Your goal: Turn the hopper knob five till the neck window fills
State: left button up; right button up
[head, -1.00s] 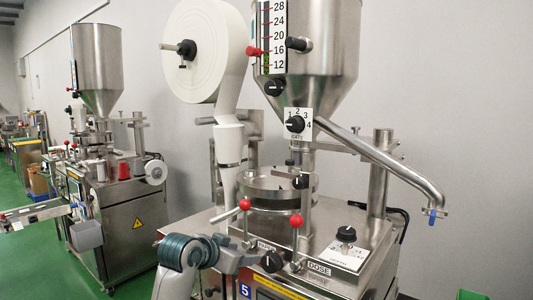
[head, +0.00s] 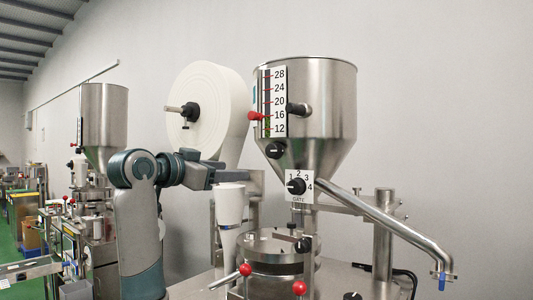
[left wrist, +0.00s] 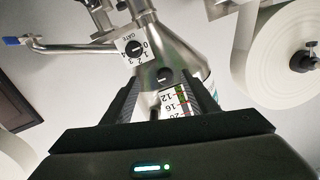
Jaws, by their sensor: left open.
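The steel hopper (head: 322,105) stands at the centre right with a level scale (head: 278,102) on its front. A black knob (head: 274,150) sits on its cone. Below, another black knob (head: 296,186) sits on a white GATE plate (head: 298,199) numbered around it; its white mark seems to point left. My left gripper (head: 240,174) is raised just left of the cone, apart from both knobs. In the left wrist view its open, empty fingers (left wrist: 162,88) face the upside-down hopper, with the cone knob (left wrist: 164,75) and the GATE knob (left wrist: 136,49) beyond. The neck window cannot be made out. My right gripper is out of view.
A white paper roll (head: 210,105) stands behind my left arm. A sloping steel pipe (head: 385,235) leaves the hopper's lower right. Two red-ball levers (head: 299,288) rise below, near a round steel turret (head: 275,250). Another machine's hopper (head: 104,118) is at the far left.

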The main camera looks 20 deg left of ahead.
aim_at(271, 150)
pick_arm(q)
jog(key=shift+m+t+h, duration=0.3)
jog(key=r, duration=0.1)
jog(key=s+r, duration=0.1)
jog(key=r, duration=0.1)
jog(key=s+r, duration=0.1)
jog(key=r, duration=0.1)
jog(key=shift+a, duration=0.2)
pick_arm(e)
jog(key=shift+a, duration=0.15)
pick_arm(q)
jog(key=shift+w, duration=0.1)
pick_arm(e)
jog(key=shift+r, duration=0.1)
